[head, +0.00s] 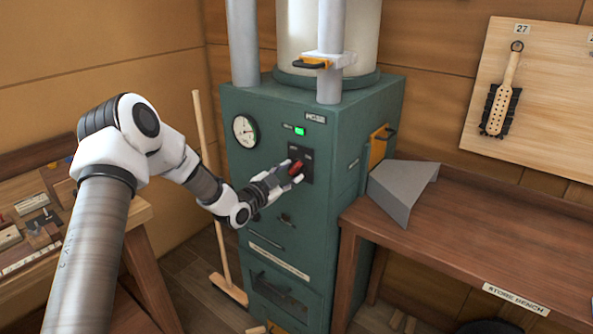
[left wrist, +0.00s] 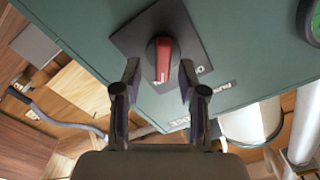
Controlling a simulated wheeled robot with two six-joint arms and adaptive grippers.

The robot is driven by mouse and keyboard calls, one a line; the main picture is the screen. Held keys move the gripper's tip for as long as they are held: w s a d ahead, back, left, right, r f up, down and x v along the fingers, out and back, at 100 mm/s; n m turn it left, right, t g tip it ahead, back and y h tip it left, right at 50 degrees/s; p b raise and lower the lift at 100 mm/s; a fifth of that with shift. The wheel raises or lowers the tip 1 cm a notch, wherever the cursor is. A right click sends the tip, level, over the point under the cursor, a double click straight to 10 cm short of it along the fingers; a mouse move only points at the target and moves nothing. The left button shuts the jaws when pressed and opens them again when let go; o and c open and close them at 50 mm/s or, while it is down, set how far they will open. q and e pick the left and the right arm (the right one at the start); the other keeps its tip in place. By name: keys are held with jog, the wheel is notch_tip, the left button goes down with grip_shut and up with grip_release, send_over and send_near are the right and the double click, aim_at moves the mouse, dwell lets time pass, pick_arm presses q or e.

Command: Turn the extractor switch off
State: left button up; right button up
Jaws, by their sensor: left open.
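The extractor switch is a red rotary handle (head: 296,167) on a dark plate (head: 307,153) on the front of the green extractor cabinet (head: 340,130). In the left wrist view the red handle (left wrist: 163,60) stands ahead of and between my fingertips, on its dark plate (left wrist: 128,42). My left gripper (head: 285,178) is at the switch in the head view, and its two fingers show apart in the left wrist view (left wrist: 160,80). I cannot tell whether the fingers touch the handle. A green lamp (head: 300,131) is lit above the switch. My right gripper is not in view.
A round gauge (head: 244,130) is on the cabinet's left. A broom (head: 212,190) leans beside the cabinet. A wooden bench (head: 470,230) with a grey angled piece (head: 402,187) stands on the right. A cluttered workbench (head: 40,225) is at the left.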

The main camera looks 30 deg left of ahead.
pick_arm(q)
jog(key=shift+w, duration=0.75)
jog(key=shift+w+r, duration=0.1)
jog(key=shift+a+r, duration=0.1)
grip_shut()
